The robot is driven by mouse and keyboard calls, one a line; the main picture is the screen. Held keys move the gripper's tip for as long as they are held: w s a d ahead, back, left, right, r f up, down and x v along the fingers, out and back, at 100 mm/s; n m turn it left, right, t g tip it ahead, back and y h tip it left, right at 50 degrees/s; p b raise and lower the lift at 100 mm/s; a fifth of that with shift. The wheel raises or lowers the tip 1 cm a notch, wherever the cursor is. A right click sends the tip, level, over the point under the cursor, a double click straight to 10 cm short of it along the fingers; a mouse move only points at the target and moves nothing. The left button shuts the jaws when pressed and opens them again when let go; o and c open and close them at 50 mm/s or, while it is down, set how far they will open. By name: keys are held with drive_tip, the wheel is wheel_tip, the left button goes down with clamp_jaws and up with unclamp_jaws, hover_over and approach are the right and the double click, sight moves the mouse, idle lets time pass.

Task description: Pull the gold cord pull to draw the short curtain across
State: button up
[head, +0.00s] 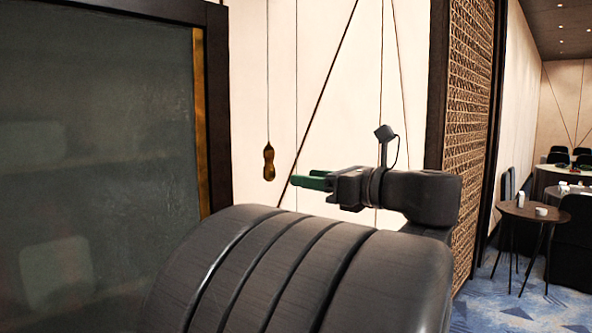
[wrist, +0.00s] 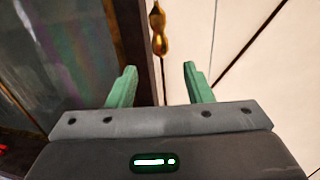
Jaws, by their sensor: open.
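The gold cord pull (head: 269,163) hangs on a thin dark cord in front of the pale wall in the head view. It also shows in the wrist view (wrist: 158,30), beyond my fingertips and between their lines. My gripper (head: 308,183) has green fingers pointing left toward the pull, a little below and to the right of it in the head view. In the wrist view my gripper (wrist: 160,70) is open, with nothing between the fingers. The pull and the fingers look apart. I cannot make out the short curtain for certain.
A dark framed glassy panel (head: 100,150) with a gold edge strip stands at the left, close to the pull. A lattice screen (head: 470,120) stands right of my arm. Farther right are a small round table (head: 533,210) with cups and dark chairs.

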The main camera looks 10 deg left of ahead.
sight(269, 162)
drive_tip(key=p+x, duration=0.3)
drive_tip(key=x, duration=0.9)
drive_tip(key=shift+w+a, duration=0.2)
drive_tip(key=shift+a, duration=0.15)
drive_tip(key=shift+f, duration=0.1)
clamp_jaws()
